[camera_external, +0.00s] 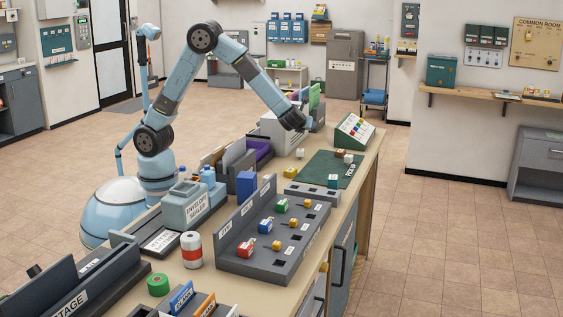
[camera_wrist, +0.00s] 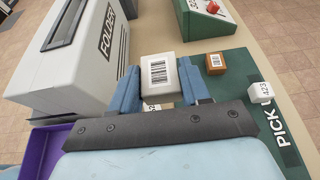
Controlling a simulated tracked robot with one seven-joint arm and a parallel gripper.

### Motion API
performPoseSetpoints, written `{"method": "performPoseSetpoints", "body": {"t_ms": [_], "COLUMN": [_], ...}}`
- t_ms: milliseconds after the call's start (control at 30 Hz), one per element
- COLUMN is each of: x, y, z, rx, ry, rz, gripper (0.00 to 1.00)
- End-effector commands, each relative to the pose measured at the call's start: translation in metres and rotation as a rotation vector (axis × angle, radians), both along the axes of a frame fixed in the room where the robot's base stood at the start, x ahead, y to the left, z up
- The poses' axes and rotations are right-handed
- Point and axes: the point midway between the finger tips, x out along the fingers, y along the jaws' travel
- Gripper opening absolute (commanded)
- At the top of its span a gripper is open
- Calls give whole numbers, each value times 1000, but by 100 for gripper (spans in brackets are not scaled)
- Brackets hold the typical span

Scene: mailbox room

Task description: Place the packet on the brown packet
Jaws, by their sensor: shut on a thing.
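A white packet (camera_wrist: 158,72) with a barcode on top sits between the two blue fingers of my gripper (camera_wrist: 160,88) in the wrist view. My gripper is shut on it. In the external view a small white packet (camera_external: 300,153) shows below the end of my arm. The brown packet (camera_wrist: 215,63), small and with a white barcode label, rests on the green mat (camera_wrist: 237,62), to the right of the held packet. The brown packet (camera_external: 348,158) also shows on the mat in the external view. The gap under the held packet is hard to judge.
A white packet marked 423 (camera_wrist: 260,92) lies on the mat near the brown one. A white folder machine (camera_wrist: 75,62) stands close on the left, with a purple tray (camera_wrist: 55,142) below. A green sloped box (camera_wrist: 205,12) stands beyond the mat. Several coloured packets lie on the bench.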

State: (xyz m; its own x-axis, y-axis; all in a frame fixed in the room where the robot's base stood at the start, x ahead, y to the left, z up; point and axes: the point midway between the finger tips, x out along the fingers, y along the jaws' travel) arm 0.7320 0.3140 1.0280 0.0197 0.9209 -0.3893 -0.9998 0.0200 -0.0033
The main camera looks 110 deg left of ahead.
Motion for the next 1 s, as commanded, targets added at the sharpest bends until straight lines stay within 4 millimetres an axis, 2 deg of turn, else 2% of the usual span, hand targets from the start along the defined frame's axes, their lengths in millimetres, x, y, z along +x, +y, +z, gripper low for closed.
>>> {"method": "performPoseSetpoints", "body": {"t_ms": [33,133,267,367,767,1000], "x": [-1,-1,1,10,77,105], "y": [15,36,49,57,91,104], "z": [2,5,6,2,-32,-67], "rx": [3,5,7,8,8,7], "ry": [0,3,5,6,6,8], "rz": [8,12,13,14,14,13], "gripper": [15,15,15,15,15,15]}}
